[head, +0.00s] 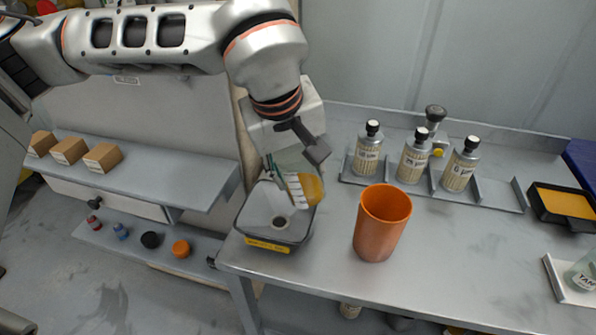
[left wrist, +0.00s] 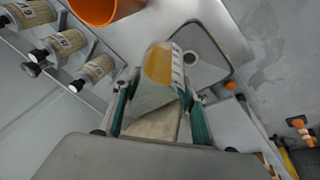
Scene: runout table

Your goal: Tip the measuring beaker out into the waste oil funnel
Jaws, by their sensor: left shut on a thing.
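The measuring beaker (head: 303,187) is clear with amber liquid in it. It is tilted over the waste oil funnel, with the liquid gathered toward its lower end. My left gripper (head: 293,160) is shut on the beaker. In the left wrist view the beaker (left wrist: 160,68) sits between the fingers of the left gripper (left wrist: 155,110). The waste oil funnel (head: 253,207) is a grey square basin with a drain hole and a yellow label, at the table's left front corner. It also shows in the left wrist view (left wrist: 222,66). I see no stream of liquid. My right gripper is not in view.
An orange cup (head: 382,225) stands right of the funnel. Several labelled bottles (head: 415,157) stand in a rack (head: 432,189) behind it. A black tray with an orange inside (head: 562,203) is at the right.

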